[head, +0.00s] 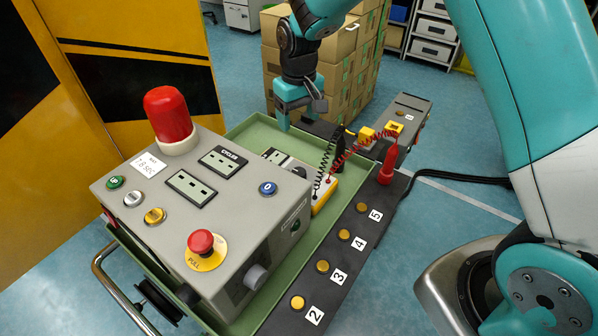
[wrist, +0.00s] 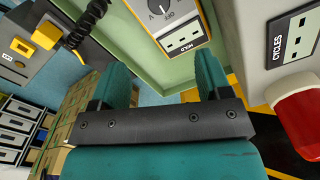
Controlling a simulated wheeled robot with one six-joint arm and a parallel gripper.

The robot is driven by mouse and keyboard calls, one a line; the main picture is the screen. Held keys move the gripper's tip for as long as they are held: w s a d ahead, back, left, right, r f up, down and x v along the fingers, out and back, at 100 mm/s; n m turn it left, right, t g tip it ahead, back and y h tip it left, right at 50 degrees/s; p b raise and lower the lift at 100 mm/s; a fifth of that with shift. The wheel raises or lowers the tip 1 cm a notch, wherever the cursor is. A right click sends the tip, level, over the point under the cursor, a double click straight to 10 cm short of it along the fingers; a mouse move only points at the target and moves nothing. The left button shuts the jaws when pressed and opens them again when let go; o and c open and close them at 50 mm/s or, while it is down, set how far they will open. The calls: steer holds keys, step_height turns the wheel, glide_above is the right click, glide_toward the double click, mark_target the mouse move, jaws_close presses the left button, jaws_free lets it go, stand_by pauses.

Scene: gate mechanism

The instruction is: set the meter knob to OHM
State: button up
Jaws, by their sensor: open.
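The meter (wrist: 192,18), grey with a yellow edge, lies in the green tray (wrist: 120,40). In the head view the meter (head: 325,196) is partly hidden behind the grey control box. Its dark round knob (wrist: 157,6) is cut off by the top edge of the wrist view. V and OFF marks show beside it; the OHM mark and the knob's setting cannot be made out. The meter's display (wrist: 182,38) is below the knob. My gripper (head: 297,116) is open and empty above the tray's far end. Its fingers (wrist: 158,78) are apart from the meter in the wrist view.
The grey control box (head: 205,205) with a red beacon (head: 168,115) and a red stop button (head: 201,242) stands beside the meter. A black probe (head: 338,148), a red probe (head: 388,165) and coiled leads are close by. Numbered terminals (head: 323,266) line the right side. Cardboard boxes (head: 335,65) stand behind.

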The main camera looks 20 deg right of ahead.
mark_target(299, 172)
step_height(299, 172, down, 18)
steer(key=p, duration=0.2)
steer(key=shift+w+r+p, duration=0.1)
steer(key=shift+w+p, duration=0.05)
steer(key=shift+p, duration=0.25)
steer(key=c, duration=0.9)
